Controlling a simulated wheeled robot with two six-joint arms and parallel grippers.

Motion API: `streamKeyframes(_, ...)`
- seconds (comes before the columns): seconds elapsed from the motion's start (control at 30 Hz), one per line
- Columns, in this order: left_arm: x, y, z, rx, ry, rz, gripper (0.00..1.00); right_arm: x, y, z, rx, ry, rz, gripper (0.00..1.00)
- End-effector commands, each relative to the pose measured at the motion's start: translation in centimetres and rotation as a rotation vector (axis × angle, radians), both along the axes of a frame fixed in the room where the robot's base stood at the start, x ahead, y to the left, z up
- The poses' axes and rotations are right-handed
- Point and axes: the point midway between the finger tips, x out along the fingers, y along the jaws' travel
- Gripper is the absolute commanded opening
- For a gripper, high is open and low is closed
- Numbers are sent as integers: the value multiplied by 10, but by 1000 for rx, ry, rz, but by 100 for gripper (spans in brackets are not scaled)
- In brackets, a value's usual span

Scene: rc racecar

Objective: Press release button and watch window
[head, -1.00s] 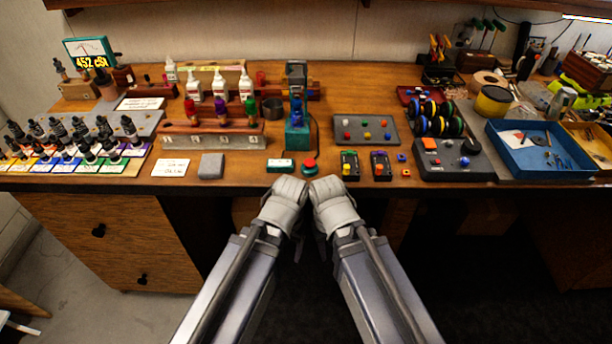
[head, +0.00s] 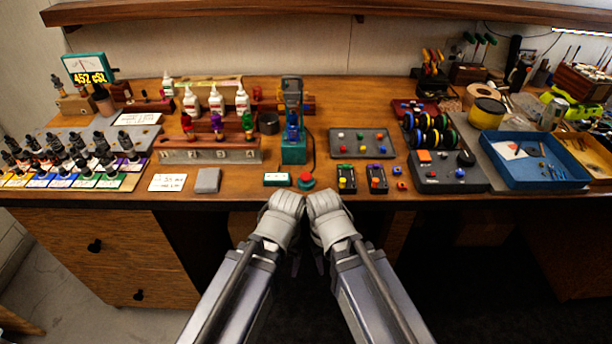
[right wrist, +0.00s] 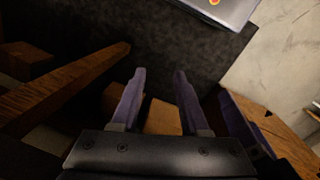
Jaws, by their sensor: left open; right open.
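A red round button (head: 306,181) sits near the front edge of the bench, next to a small teal box with a pale label (head: 277,179). Behind it stands a teal device (head: 293,140) with a blue part inside and a grey top; a cable runs from it toward the button. My left gripper (head: 285,203) and my right gripper (head: 325,203) are side by side just in front of the bench edge, below the button in the picture, touching nothing that I can see. In the right wrist view my right gripper (right wrist: 157,92) is open and empty.
Several dropper bottles (head: 75,155) stand at the left, and a wooden rack (head: 210,151) holds coloured bottles. A grey tray with coloured knobs (head: 361,144), small black boxes (head: 346,179) and a blue tray (head: 535,170) are at the right. Drawers (head: 100,250) are below.

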Motion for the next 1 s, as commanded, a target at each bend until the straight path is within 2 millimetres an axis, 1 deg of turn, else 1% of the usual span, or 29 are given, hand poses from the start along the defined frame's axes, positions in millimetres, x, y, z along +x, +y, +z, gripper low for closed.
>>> streamKeyframes(0.2, 0, 0, 0, 0, 0, 0, 74, 0, 0, 0, 0, 0, 0, 44)
streamKeyframes(0.5, 0, 0, 0, 0, 0, 0, 74, 0, 0, 0, 0, 0, 0, 10)
streamKeyframes(0.6, 0, 0, 0, 0, 0, 0, 74, 0, 0, 0, 0, 0, 0, 0)
streamKeyframes(1.0, 0, 0, 0, 0, 0, 0, 74, 0, 0, 0, 0, 0, 0, 0)
